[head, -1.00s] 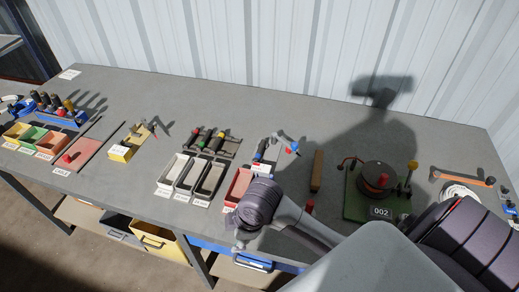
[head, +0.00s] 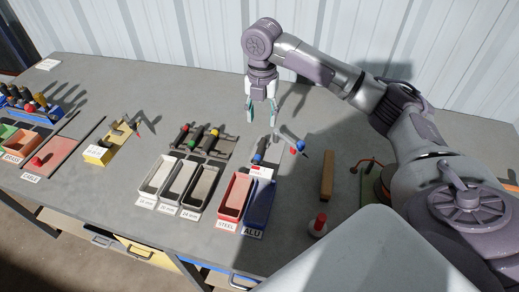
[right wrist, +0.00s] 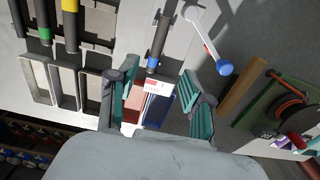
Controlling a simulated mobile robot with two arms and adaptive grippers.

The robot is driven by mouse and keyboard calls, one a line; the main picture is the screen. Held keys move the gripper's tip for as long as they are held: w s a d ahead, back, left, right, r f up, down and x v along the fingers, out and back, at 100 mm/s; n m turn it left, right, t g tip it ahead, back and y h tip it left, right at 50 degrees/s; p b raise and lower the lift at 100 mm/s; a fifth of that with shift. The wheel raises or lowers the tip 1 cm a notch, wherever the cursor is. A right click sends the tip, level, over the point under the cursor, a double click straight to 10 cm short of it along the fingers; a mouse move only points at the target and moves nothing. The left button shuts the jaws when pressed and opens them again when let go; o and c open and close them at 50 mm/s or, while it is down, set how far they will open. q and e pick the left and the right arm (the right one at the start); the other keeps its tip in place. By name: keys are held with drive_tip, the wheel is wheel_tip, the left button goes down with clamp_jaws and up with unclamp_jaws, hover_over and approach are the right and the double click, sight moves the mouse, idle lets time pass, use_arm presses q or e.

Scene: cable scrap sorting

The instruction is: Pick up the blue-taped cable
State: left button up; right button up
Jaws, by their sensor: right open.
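The blue-taped cable (head: 259,151) is a short dark piece with a blue band near its lower end. It lies on the bench behind the red and blue bins. In the right wrist view the cable (right wrist: 160,40) shows ahead of the fingers, its blue band just beyond the white label. My right gripper (head: 261,110) is raised above the bench behind the cable, pointing down, open and empty. In the right wrist view its teal fingers (right wrist: 160,82) stand wide apart on either side of the cable's line, not touching it. My left gripper is out of view.
A pale lever with a red and blue end (head: 295,146) lies close right of the cable. A rack of taped cables (head: 220,150) is to the left. The STEEL bin (head: 228,212) and ALU bin (head: 252,222) stand in front. A wooden bar (head: 327,175) lies to the right.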

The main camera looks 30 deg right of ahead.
hover_over(260, 149)
drive_tip(key=f, duration=0.6)
drive_tip(key=shift+d+f+p, duration=0.1)
drive_tip(key=shift+d+p, duration=0.2)
drive_tip(key=f, duration=0.1)
drive_tip(key=f+p, duration=0.1)
drive_tip(key=f, duration=0.3)
drive_tip(key=shift+a+f, duration=0.2)
drive_tip(key=shift+a, duration=0.15)
drive_tip(key=shift+f, duration=0.3)
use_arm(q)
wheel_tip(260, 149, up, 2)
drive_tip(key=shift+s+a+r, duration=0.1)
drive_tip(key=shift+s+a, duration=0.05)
use_arm(e)
clamp_jaws()
